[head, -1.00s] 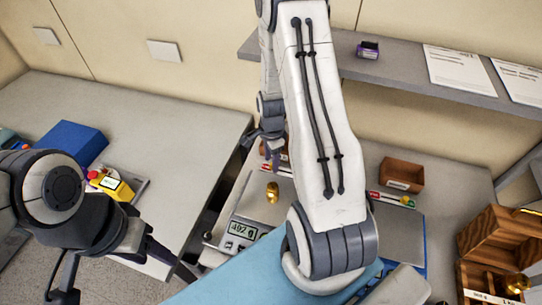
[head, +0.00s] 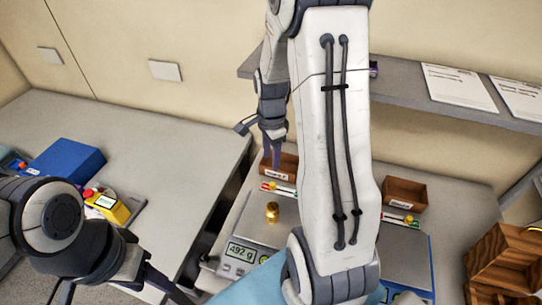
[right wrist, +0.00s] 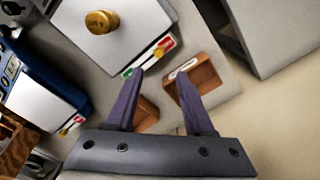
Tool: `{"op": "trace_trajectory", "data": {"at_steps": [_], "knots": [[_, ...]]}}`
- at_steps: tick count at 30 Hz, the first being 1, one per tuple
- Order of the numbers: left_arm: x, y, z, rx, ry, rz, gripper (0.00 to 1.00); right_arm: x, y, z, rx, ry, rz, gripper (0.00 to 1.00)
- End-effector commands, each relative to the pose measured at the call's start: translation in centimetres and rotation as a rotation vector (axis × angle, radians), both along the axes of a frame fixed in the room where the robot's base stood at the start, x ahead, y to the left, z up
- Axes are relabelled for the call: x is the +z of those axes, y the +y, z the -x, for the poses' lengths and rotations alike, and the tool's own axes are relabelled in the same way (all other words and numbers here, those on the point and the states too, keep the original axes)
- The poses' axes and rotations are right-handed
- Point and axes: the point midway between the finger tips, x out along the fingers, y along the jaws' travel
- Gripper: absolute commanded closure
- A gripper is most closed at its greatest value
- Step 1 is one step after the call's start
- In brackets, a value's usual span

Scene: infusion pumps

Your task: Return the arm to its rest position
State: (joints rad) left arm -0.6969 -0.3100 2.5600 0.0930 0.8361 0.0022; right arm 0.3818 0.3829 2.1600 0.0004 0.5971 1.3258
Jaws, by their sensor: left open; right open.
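My right arm (head: 345,150) reaches across the middle of the head view. Its gripper (head: 275,165) points down by the back wall, in front of a small wooden bin. In the right wrist view the gripper (right wrist: 158,78) has its two purple fingers apart with nothing between them. A brass weight (head: 272,212) stands on the left scale (head: 262,232), apart from the fingers; it also shows in the right wrist view (right wrist: 101,22). My left gripper (head: 172,292) is low at the left, open, beside the left table's edge. Its fingertips are partly cut off by the frame.
Small wooden bins stand behind the scales, one at the left (head: 291,170) and one at the right (head: 404,194). A second scale (head: 405,260) is partly hidden by my arm. A wooden rack (head: 503,240) stands far right. A shelf (head: 440,98) overhangs the back. The left table (head: 150,140) is mostly clear.

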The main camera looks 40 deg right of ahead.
Motion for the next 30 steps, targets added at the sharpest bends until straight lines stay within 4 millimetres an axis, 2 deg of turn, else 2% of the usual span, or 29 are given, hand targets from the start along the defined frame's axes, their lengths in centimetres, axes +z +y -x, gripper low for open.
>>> {"op": "trace_trajectory", "data": {"at_steps": [10,11,14,17,19,21,24,27,30], "knots": [[0.0,0.0,0.0,0.000,0.000,0.000,0.47,0.1,0.3,0.0,0.018,-0.001,0.000,0.47],[-0.1,0.0,0.0,0.000,0.000,0.000,0.47,0.2,0.8,-0.1,0.041,-0.002,0.000,0.47],[-0.3,0.0,0.0,0.000,0.000,0.000,0.47,1.2,3.7,-0.1,0.204,-0.010,-0.001,0.47],[-0.7,0.0,0.0,0.000,0.000,0.000,0.47,2.8,9.0,0.7,0.511,-0.023,-0.004,0.47],[-1.0,0.0,0.0,0.000,0.000,0.000,0.47,4.0,13.1,2.2,0.780,-0.032,-0.007,0.47],[-1.3,0.0,0.0,0.000,0.000,0.000,0.47,5.0,17.0,4.3,1.057,-0.043,-0.012,0.47],[-1.7,0.0,0.0,-0.001,0.000,0.000,0.47,6.1,21.3,8.1,1.446,-0.059,-0.019,0.47],[-2.1,0.0,0.0,-0.001,0.000,0.000,0.47,6.8,24.2,12.0,1.793,-0.075,-0.026,0.47],[-2.3,0.0,0.0,-0.001,0.000,0.000,0.47,7.2,25.7,15.3,2.064,-0.089,-0.035,0.47]]}}
